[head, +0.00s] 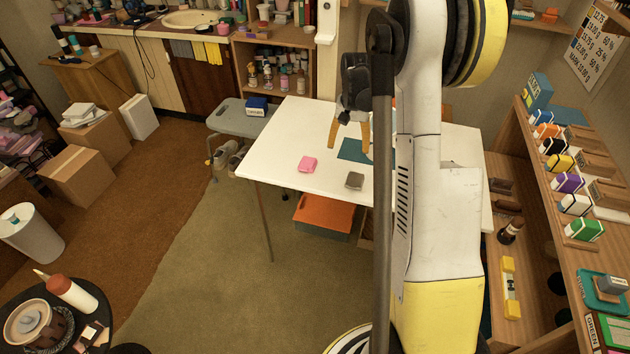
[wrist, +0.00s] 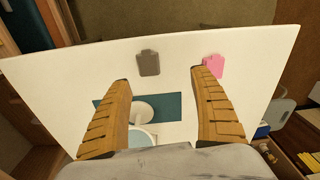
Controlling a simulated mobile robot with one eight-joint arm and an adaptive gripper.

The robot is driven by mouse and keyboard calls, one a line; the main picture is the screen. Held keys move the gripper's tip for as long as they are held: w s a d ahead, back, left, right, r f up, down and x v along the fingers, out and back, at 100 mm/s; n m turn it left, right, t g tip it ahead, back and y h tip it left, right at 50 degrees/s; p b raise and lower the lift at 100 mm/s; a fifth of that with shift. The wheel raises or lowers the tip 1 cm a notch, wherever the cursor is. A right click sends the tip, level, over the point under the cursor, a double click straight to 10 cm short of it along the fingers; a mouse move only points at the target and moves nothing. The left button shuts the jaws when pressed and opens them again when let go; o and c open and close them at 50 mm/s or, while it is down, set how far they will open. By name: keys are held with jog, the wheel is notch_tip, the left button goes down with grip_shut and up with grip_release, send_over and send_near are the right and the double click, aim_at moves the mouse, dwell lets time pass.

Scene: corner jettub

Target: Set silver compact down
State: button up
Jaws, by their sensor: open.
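A small grey compact (head: 354,180), which looks like the silver compact, lies flat on the white table (head: 285,135) near its front edge. In the wrist view the compact (wrist: 148,63) lies past the fingertips, apart from both fingers. My gripper (head: 349,137) is above the table with its two wooden-looking fingers spread. In the wrist view the gap between the fingers (wrist: 160,78) holds nothing; the table shows through it. The gripper is not touching the compact.
A similar pink compact (head: 308,163) lies to the left of the grey one. A teal mat (wrist: 172,106) with a round white object (wrist: 142,112) lies below the gripper. The table's left part is clear. A shelf with colored boxes (head: 570,183) stands at right.

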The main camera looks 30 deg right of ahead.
jog(key=s+a+r+n+t, duration=0.1)
jog(key=s+a+r+n, duration=0.15)
jog(key=a+r, duration=0.5)
jog(key=s+a+r+n+t, duration=0.1)
jog(key=s+a+r+t, duration=0.15)
jog(key=a+r, duration=0.5)
jog(key=s+a+n+t, duration=0.3)
jog(key=s+a+n, duration=0.2)
jog(key=s+a, duration=1)
jog(key=shift+s+a+r, duration=0.25)
jog(key=shift+s+r, duration=0.05)
jog(key=shift+s, duration=0.05)
